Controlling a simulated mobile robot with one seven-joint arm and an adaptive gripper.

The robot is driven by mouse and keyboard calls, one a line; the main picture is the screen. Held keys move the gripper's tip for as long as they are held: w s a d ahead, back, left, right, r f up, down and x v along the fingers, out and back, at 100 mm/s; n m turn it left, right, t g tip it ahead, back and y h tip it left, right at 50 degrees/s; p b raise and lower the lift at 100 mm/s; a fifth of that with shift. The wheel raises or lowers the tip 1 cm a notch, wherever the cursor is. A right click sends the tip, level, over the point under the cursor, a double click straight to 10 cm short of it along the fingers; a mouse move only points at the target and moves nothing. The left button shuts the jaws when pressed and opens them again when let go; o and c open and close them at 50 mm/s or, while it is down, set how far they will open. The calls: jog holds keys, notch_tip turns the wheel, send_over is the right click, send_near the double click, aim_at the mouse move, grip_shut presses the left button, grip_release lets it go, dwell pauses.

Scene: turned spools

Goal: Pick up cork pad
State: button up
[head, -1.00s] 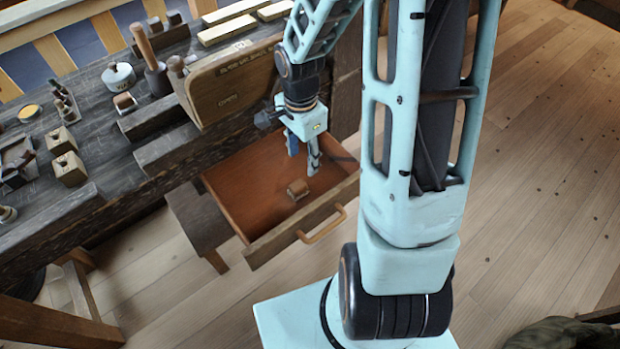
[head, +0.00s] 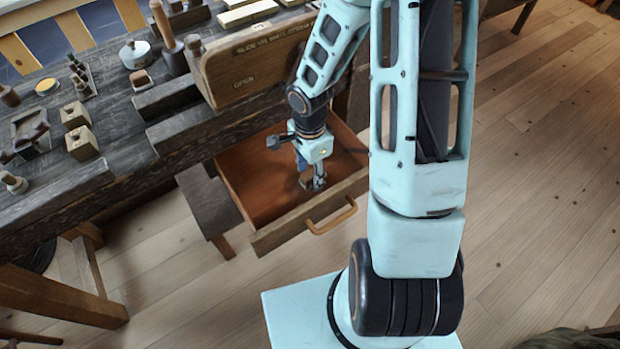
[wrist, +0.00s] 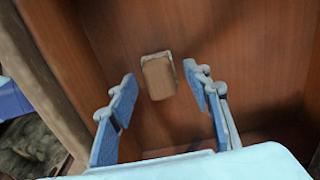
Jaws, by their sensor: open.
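The cork pad (wrist: 159,77) is a small brown block with a paler edge, lying on the floor of the open drawer (wrist: 250,60). In the head view the cork pad (head: 305,181) is mostly hidden behind my gripper (head: 310,183), which reaches down into the drawer. In the wrist view my gripper (wrist: 163,98) is open, with one blue finger on each side of the pad's line. The pad shows between and just beyond the fingertips. I see no finger clearly touching it.
The drawer's front wall with its handle (head: 331,217) stands on the near side. The dark workbench (head: 120,130) holds several tools and wooden blocks at left. An upright wooden board (head: 255,68) stands behind the drawer, close to my arm.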

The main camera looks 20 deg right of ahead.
jog(key=shift+f, duration=0.25)
jog(key=shift+c, duration=0.5)
jog(key=c, duration=1.1)
jog(key=shift+o, duration=0.2)
jog(key=shift+r, duration=0.15)
